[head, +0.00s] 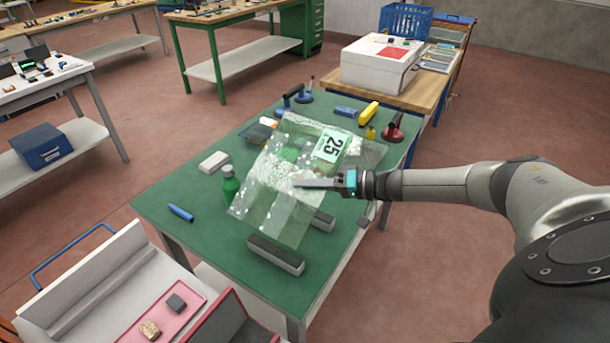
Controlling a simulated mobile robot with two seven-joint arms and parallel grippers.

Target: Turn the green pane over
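The green pane (270,190) is a clear, faintly green glass sheet with a pale label marked 25 (332,146) near its far right corner. It is tilted above the green-topped table (165,195). My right gripper (318,184) comes in from the right, with its fingers across the pane's right edge. It appears shut on the pane; the finger behind the glass is hard to make out. My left gripper is not in view. Two dark-topped grey blocks (275,254) (322,221) stand on the table near the pane's near end.
A green bottle (230,185) stands close to the pane's left edge. A white block (214,162) and blue tool (181,213) lie left. Suction cups (304,95), a yellow piece (369,112) and a red-based tool (393,130) are behind. The table's front left is mostly clear.

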